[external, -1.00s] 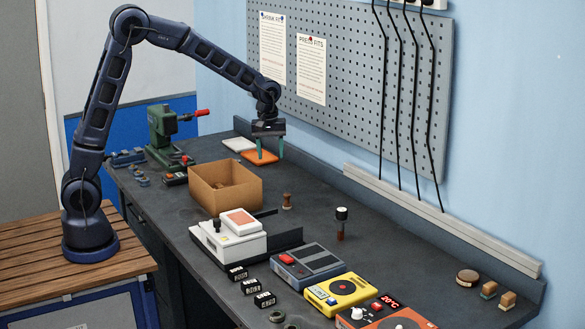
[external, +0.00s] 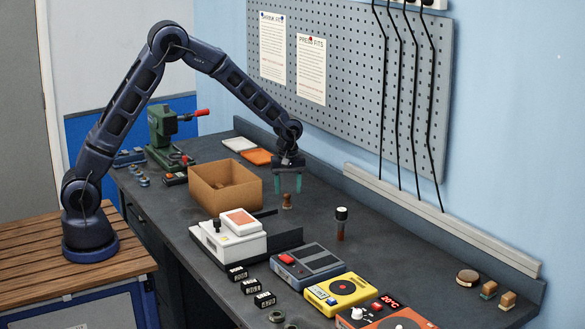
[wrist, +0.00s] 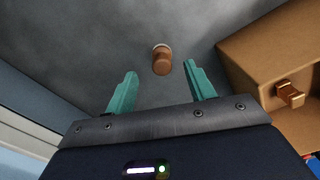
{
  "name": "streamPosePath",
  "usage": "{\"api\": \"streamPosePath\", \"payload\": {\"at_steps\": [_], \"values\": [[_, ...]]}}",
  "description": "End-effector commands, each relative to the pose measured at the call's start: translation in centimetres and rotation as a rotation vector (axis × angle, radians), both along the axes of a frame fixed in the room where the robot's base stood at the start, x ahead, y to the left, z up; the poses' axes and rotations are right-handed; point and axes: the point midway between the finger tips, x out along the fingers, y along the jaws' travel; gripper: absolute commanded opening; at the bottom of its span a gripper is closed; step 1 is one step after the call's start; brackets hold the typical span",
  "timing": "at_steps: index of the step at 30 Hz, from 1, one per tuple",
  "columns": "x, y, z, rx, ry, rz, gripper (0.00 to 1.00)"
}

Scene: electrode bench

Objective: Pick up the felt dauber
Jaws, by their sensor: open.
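A small brown turned wooden piece, which looks like the felt dauber (external: 287,201), stands upright on the dark bench to the right of the cardboard box. In the wrist view, the dauber (wrist: 162,62) shows a brown body and a pale rim at its far edge, just beyond and between the fingertips. My gripper (external: 288,186) is above it, pointing down, with its two teal fingers apart. In the wrist view, the gap of my gripper (wrist: 160,72) is empty. The fingers do not appear to touch the dauber.
The open cardboard box (external: 251,187) with wooden pieces inside stands close on the left. A taller black-topped brown piece (external: 341,224) stands to the right. A white device (external: 223,242) is nearer the front. The pegboard wall (external: 350,90) rises behind.

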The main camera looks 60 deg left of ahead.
Motion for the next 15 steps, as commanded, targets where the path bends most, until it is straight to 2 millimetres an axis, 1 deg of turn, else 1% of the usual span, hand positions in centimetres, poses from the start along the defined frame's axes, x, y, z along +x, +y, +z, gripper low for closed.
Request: {"api": "streamPosePath", "payload": {"at_steps": [5,12,15], "values": [[-0.2,0.1,-1.2,0.0,0.002,0.001,0.54],[-0.3,0.0,-4.4,0.0,0.002,0.001,0.54],[-0.3,0.0,-5.1,-0.001,0.001,0.0,0.54]]}}
